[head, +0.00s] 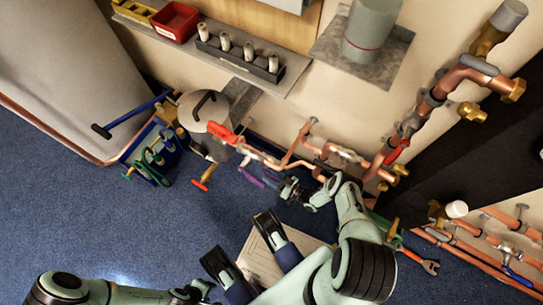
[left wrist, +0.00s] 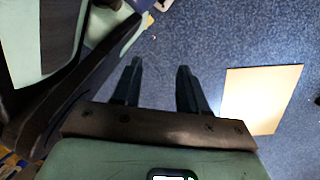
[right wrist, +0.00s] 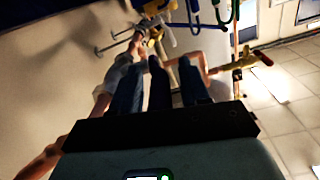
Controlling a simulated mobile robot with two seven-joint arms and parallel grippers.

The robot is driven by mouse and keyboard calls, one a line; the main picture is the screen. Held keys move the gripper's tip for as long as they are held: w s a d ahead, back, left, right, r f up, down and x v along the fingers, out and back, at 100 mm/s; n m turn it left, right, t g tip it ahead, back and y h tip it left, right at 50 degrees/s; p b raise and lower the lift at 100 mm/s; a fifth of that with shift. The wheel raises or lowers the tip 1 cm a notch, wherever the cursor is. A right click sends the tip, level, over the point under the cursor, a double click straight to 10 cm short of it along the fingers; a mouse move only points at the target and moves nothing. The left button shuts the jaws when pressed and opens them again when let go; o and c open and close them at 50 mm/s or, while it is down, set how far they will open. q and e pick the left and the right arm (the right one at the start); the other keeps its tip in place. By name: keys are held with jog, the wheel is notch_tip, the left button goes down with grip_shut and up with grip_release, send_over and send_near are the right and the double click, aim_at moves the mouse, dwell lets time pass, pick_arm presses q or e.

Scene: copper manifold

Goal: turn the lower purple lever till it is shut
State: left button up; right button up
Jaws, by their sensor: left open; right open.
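Purple handle parts show low on the copper manifold (head: 290,160) in the head view. One purple lever (head: 270,180) lies right beside my right gripper (head: 284,187), and another purple part (head: 250,178) is just left of it. I cannot tell surely which is the lower. In the right wrist view my right gripper (right wrist: 160,82) is open, with a dark bar (right wrist: 158,88) between its fingers that looks like a lever; contact is unclear. My left gripper (head: 203,287) is low in the head view, away from the manifold; in the left wrist view (left wrist: 156,75) it is open and empty over the floor.
A flat pale panel (head: 262,262) lies on the blue floor, also in the left wrist view (left wrist: 262,98). A red-handled valve (head: 221,131) and a red T-handle (head: 201,184) are left of the purple parts. A wrench (head: 420,262) lies right.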

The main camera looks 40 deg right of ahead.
jog(key=shift+w, duration=0.1)
grip_shut()
jog(key=shift+f+b, duration=0.3)
jog(key=shift+t, duration=0.6)
pick_arm(q)
jog(key=shift+s+a+f+g, duration=0.15)
jog(key=shift+s+f, duration=0.1)
jog(key=shift+s, duration=0.3)
jog(key=shift+s+d+f+g, duration=0.1)
jog(key=shift+s+f+g, duration=0.1)
jog(key=shift+s, duration=0.35)
pick_arm(e)
grip_release()
